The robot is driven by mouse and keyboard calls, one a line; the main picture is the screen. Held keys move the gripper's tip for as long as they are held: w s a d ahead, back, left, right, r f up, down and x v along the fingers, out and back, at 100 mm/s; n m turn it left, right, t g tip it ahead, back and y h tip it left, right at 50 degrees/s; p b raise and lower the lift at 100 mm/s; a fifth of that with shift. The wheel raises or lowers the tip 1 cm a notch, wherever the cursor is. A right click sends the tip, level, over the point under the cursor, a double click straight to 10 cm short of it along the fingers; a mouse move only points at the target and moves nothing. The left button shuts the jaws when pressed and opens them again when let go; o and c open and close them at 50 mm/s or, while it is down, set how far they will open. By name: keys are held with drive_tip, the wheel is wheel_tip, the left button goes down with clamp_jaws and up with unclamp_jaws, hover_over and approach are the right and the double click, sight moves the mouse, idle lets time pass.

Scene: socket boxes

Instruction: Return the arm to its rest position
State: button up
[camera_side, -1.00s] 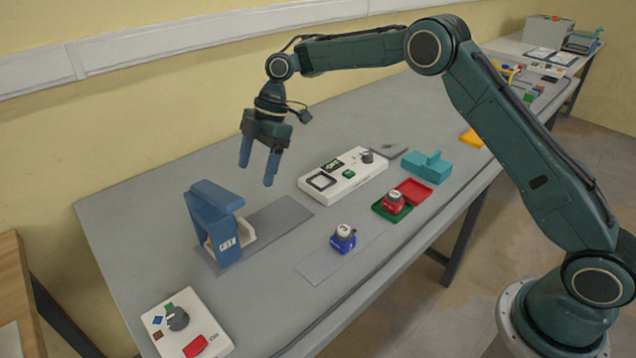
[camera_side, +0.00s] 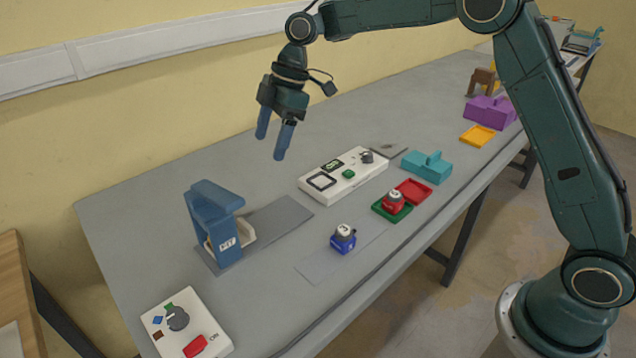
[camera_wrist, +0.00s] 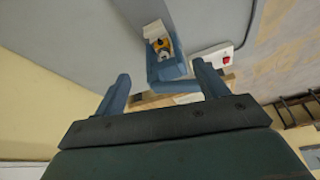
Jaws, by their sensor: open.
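My gripper (camera_side: 274,138) hangs high above the table near the back wall in the side view, fingers pointing down, apart and empty. In the wrist view its two blue fingers (camera_wrist: 163,92) are spread with nothing between them. My arm is raised and reaches left over the table. The blue press-like stand (camera_side: 213,222) is on the table below and left of my gripper. In the wrist view the stand (camera_wrist: 165,70) shows beyond the fingers, with a yellow and dark item in its white holder.
A white panel (camera_side: 325,188), a blue box (camera_side: 343,244), a red box (camera_side: 392,207) on a green tray, a teal block (camera_side: 427,170), a yellow tray (camera_side: 478,136) and a purple block (camera_side: 490,112) are on the table. A control box (camera_side: 205,343) is at front left.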

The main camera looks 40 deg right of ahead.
drive_tip(key=s+d+r+m+t+h, duration=0.1)
drive_tip(key=s+d+r+m, duration=0.1)
drive_tip(key=s+r+m, duration=0.3)
drive_tip(key=s+d+r+t, duration=0.1)
drive_tip(key=s+d+r, duration=0.1)
drive_tip(key=s, duration=0.5)
drive_tip(key=s+d+r+m+t+h, duration=0.1)
drive_tip(key=s+d+r+m, duration=0.1)
drive_tip(key=s+r+m, duration=0.3)
drive_tip(key=s+d+f+m+h, duration=0.1)
drive_tip(key=s+d+f+m, duration=0.1)
drive_tip(key=s, duration=0.7)
drive_tip(key=s+d+f+m+t+h, duration=0.1)
drive_tip(key=s+d+f+m, duration=0.2)
drive_tip(key=s, duration=0.7)
drive_tip(key=shift+s+d+f+t, duration=0.2)
drive_tip(key=shift+s+d+t, duration=0.1)
drive_tip(key=shift+d, duration=0.4)
